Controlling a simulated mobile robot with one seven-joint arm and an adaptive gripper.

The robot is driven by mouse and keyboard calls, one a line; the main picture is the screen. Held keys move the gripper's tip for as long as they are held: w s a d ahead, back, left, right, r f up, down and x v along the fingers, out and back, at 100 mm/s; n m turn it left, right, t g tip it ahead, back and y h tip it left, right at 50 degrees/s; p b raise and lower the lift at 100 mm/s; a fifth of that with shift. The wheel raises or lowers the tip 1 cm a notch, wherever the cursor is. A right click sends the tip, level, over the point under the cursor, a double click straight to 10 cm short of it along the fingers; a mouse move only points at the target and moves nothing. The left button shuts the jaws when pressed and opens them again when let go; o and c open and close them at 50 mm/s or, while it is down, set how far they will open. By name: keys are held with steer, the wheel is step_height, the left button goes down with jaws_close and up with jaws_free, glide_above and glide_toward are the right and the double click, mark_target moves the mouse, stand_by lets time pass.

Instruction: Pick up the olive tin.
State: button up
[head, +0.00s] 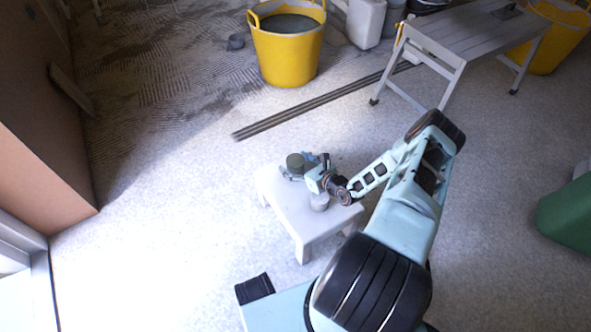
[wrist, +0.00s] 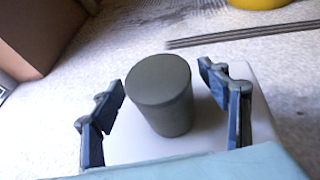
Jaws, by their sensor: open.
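The olive tin (wrist: 162,92) stands upright on a small white stool (head: 276,199), a plain dark olive cylinder. In the head view the tin (head: 295,161) is near the stool's far edge. My gripper (wrist: 165,125) is open, with one blue-grey finger on each side of the tin and a gap at both sides in the wrist view. In the head view my gripper (head: 305,172) is right at the tin and partly hides it.
A yellow bucket (head: 287,48), long dark bars (head: 300,112) and a grey work platform (head: 470,35) stand beyond. A green object (head: 566,217) is at the right. The floor left of the stool is clear.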

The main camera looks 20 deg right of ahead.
steer(key=c, duration=1.5)
steer(key=shift+r, duration=0.1)
steer(key=shift+r, duration=0.15)
steer(key=shift+c, duration=0.2)
